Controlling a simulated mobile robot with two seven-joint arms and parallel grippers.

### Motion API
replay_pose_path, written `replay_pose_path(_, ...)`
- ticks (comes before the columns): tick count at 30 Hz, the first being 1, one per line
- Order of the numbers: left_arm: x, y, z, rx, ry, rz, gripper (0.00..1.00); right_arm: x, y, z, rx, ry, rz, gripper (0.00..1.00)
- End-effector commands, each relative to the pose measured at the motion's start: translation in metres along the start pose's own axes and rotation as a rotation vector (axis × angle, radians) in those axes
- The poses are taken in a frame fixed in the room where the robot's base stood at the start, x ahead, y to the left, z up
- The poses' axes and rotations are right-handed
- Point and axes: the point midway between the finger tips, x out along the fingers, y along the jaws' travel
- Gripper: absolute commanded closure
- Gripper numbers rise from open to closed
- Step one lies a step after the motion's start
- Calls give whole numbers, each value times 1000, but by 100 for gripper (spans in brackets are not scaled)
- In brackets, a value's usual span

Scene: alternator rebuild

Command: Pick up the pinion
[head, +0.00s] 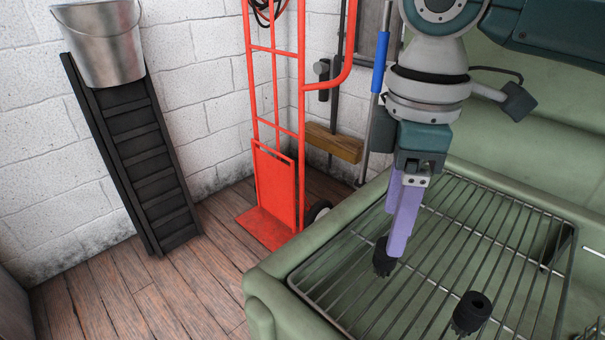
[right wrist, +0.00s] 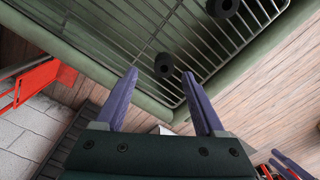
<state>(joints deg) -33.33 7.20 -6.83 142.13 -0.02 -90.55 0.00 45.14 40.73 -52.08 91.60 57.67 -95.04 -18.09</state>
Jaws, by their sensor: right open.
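Two small black toothed cylinders with a centre hole, both looking like pinions, are on the wire rack. One pinion (head: 383,260) is close to my right gripper's fingertips; the other (head: 471,313) stands nearer the front. My right gripper (head: 396,238) points down with purple fingers apart and nothing held. In the head view one finger partly covers the nearer pinion. In the right wrist view a pinion (right wrist: 164,65) shows between and just beyond the open fingertips (right wrist: 160,73); contact cannot be told. The second (right wrist: 222,7) is at the top edge.
The wire rack (head: 345,262) sits inside a green basin (head: 262,292) with a raised rim. A red hand truck (head: 273,190), a black ramp (head: 135,160) and a metal bucket (head: 102,45) stand by the white wall. The rack around the pinions is largely clear.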

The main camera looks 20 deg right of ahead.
Motion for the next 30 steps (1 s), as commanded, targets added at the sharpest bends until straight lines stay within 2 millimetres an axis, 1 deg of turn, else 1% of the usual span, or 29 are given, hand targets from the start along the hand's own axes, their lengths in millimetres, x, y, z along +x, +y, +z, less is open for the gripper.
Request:
replay_pose_path(6, 5, 0, 2, 1, 0, 0, 50, 34, -9, 0, 0, -2, -3, 29)
replay_pose_path(9, 8, 0, 2, 0, 0, 0, 50, 47, -8, 0, 0, -2, -1, 29)
replay_pose_path(12, 8, 0, 3, 0, 1, 0, 50, 51, -8, 0, -1, 0, 1, 29)
replay_pose_path(18, 8, 1, 2, -3, 1, 3, 50, 51, -8, -1, -1, 0, 1, 29)
replay_pose_path(30, 8, 3, 2, -9, 3, 9, 50, 50, -8, 0, -1, 0, 1, 74)
